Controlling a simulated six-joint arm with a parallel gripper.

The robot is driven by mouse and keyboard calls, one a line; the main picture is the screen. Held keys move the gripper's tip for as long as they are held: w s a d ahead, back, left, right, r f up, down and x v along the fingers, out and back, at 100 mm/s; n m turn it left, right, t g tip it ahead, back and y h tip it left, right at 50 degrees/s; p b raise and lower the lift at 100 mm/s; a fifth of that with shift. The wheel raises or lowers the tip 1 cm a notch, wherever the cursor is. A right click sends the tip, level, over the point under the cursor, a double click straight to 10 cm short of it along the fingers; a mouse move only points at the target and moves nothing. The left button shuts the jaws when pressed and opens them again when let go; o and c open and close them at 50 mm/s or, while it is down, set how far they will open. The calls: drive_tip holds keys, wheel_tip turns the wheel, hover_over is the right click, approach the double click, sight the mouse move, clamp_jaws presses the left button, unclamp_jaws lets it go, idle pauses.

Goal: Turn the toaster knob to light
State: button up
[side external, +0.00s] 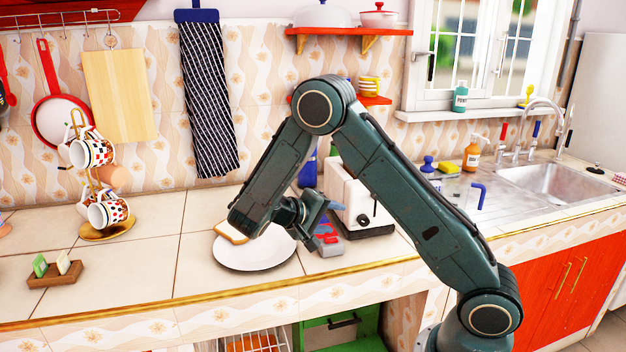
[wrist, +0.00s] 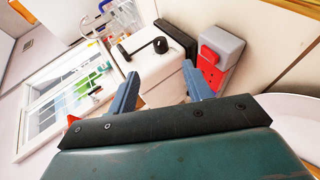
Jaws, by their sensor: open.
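The white toaster (side external: 343,188) stands on the counter beside my gripper, partly hidden by my arm. Its front carries a round black knob (side external: 363,220) and a dark lever. In the wrist view the toaster (wrist: 160,72) lies just beyond the fingers, tilted in the picture. The round black knob (wrist: 160,45) shows there above the gap between the fingers; its setting is too small to read. My gripper (side external: 326,218) is open and empty in front of the toaster. In the wrist view my gripper (wrist: 158,76) has its two blue-grey fingers apart, clear of the knob.
A grey and red box (side external: 328,240) sits close beside the toaster, and also shows in the wrist view (wrist: 214,62). A white plate (side external: 255,256) and a slice of bread (side external: 231,232) are left of it. The sink (side external: 555,184) is at right.

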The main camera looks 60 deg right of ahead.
sight(363, 222)
drive_tip(key=shift+w+a+r, duration=0.2)
drive_tip(key=shift+a+r, duration=0.1)
drive_tip(key=shift+a, duration=0.25)
drive_tip(key=shift+s, duration=0.1)
drive_tip(key=s+a+f+n+t+h, duration=0.2)
drive_tip(key=s+n+t, duration=0.1)
drive_tip(key=s+t, duration=0.2)
drive_tip(key=shift+s+f+h, duration=0.15)
drive_tip(key=shift+h, duration=0.15)
drive_tip(key=shift+d, duration=0.2)
drive_tip(key=shift+x, duration=6.75)
drive_tip(key=shift+f, duration=0.1)
drive_tip(key=c, duration=1)
